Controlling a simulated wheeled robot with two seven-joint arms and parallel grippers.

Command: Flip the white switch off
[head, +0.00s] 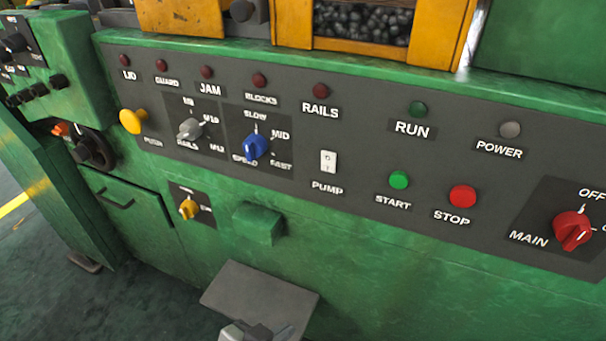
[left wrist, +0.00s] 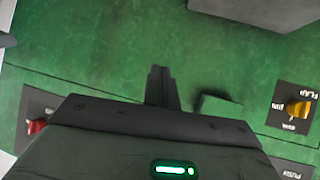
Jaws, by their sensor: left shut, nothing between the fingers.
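The white switch (head: 328,161) is a small upright rocker on the dark control panel, above the label PUMP. I cannot tell from its small face which way it is set. My left gripper (head: 247,329) shows at the bottom edge of the head view, well below the switch and apart from it. In the left wrist view its fingers (left wrist: 161,86) are together and empty, in front of the green machine face. The white switch is not visible in that wrist view. My right gripper is in neither view.
The dark panel (head: 365,217) also carries the blue knob (head: 256,147), green START button (head: 399,180), red STOP button (head: 462,196) and red MAIN knob (head: 572,230). A green box (head: 258,223) juts out below, above a grey plate (head: 262,293).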

